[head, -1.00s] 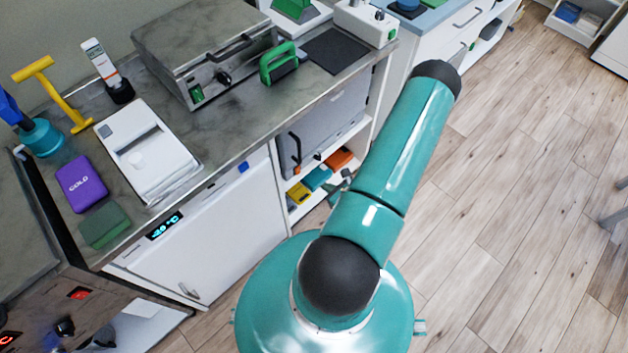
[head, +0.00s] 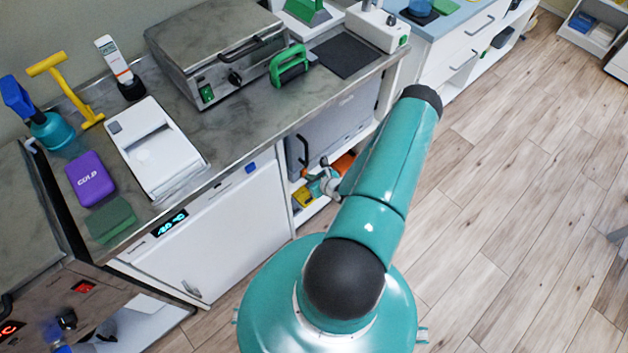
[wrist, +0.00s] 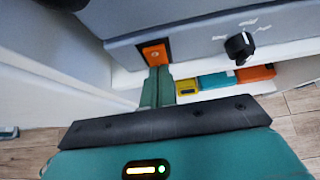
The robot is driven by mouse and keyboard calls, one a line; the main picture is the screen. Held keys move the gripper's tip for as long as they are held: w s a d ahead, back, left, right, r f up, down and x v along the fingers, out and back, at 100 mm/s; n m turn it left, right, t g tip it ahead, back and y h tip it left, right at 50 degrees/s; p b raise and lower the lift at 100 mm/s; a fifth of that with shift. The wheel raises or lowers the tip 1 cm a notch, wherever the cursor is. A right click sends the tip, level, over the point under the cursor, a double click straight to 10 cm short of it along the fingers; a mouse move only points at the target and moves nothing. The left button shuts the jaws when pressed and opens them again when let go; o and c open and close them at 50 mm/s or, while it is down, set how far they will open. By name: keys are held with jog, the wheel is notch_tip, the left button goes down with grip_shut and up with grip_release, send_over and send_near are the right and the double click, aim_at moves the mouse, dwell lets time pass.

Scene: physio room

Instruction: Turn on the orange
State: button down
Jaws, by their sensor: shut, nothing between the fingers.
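An orange rocker switch (wrist: 155,54) sits on the front of a grey appliance (wrist: 190,27), left of a black knob (wrist: 240,45). My gripper (wrist: 158,74) is shut and empty, with its green fingers pointing at the switch from just below. Its tips overlap the switch's lower edge in the wrist view; I cannot tell whether they touch it. In the head view the grey appliance (head: 343,125) stands on the shelf under the counter, its front partly hidden by my arm. The switch cannot be made out there.
Orange (wrist: 256,73), teal (wrist: 216,80) and yellow (wrist: 187,87) boxes lie on the shelf below the appliance. A white panel (wrist: 50,80) closes the left side. The counter (head: 230,130) overhangs above. The wooden floor (head: 510,190) at right is clear.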

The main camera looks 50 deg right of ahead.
jog(key=shift+w+f, duration=0.1)
jog(key=shift+w, duration=0.05)
dwell(0.3)
jog(key=shift+r, duration=0.9)
